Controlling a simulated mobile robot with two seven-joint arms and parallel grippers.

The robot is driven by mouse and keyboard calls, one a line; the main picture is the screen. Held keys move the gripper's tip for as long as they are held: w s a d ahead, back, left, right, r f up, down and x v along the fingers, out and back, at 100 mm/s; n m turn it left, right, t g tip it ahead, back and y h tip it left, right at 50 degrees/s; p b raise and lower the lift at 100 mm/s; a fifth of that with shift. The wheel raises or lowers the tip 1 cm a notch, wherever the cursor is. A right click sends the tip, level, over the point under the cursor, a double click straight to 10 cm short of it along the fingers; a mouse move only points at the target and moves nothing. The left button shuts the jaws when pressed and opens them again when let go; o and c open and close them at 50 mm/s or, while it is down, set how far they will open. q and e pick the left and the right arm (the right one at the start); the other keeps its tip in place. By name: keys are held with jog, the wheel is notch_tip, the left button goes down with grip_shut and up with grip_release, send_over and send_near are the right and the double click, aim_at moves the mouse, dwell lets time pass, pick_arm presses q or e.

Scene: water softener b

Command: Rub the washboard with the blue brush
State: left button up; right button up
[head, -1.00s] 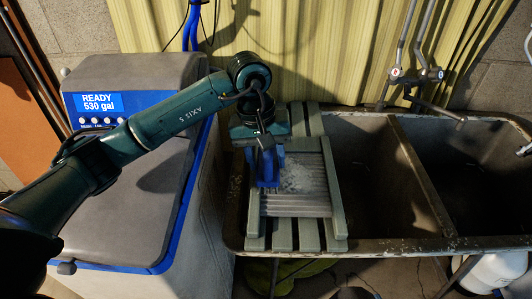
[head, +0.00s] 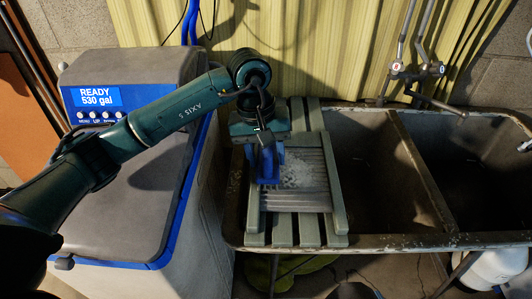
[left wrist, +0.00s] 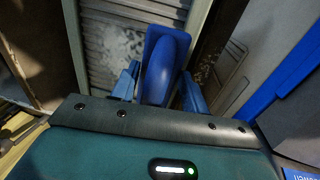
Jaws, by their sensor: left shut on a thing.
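The washboard (head: 297,203) has a grey-green wooden frame and a ribbed metal face with a whitish foamy patch. It lies on a slatted rack across the left part of the sink. My left gripper (head: 267,165) is shut on the blue brush (left wrist: 164,65) and holds it over the left part of the ribbed face. The washboard also shows in the left wrist view (left wrist: 112,40), behind the brush. The brush's underside is hidden, so I cannot tell whether it touches the ribs. My right gripper is in neither view.
The slatted rack (head: 282,233) rests over the left basin of the double sink (head: 365,243). A water softener (head: 135,190) with a blue-edged lid stands to the left. Taps (head: 415,72) rise behind the sink. The right basin (head: 470,170) looks empty.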

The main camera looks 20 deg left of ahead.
pick_arm(q)
jog(key=shift+f, duration=0.2)
jog(key=shift+d, duration=0.15)
